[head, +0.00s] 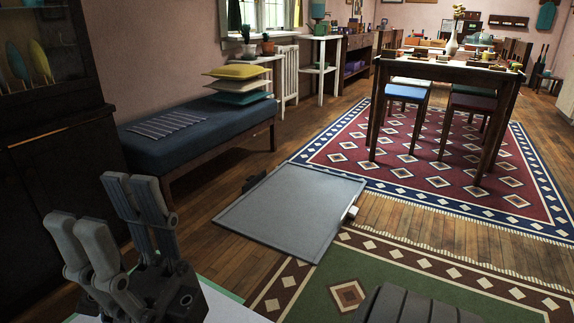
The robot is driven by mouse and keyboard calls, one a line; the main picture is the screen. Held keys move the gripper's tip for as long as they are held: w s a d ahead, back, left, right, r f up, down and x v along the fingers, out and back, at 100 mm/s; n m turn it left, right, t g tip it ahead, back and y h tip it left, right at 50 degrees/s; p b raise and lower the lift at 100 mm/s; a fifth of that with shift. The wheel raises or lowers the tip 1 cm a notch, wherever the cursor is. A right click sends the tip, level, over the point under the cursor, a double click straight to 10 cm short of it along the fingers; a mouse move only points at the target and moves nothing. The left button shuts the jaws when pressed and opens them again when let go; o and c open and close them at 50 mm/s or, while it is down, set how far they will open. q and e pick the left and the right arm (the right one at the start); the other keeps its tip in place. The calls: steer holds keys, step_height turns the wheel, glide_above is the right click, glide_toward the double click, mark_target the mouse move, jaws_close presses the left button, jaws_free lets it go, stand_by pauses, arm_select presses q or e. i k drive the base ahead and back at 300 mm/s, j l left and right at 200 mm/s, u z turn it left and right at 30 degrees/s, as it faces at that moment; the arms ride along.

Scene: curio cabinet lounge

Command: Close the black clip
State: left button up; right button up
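A small black piece (255,181), which looks like the black clip, sits at the left edge of a flat grey panel (290,208) on the floor. It is too small to tell whether it is open or shut.
A small white piece (351,212) sits at the panel's right edge. A dark blue bench (205,137) with cushions (240,72) stands behind left. A dark cabinet (55,190) is at far left. A cluttered table (440,72) with stools stands on a red rug (490,194).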

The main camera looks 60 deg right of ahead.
mark_target(253, 181)
steer(key=z, duration=2)
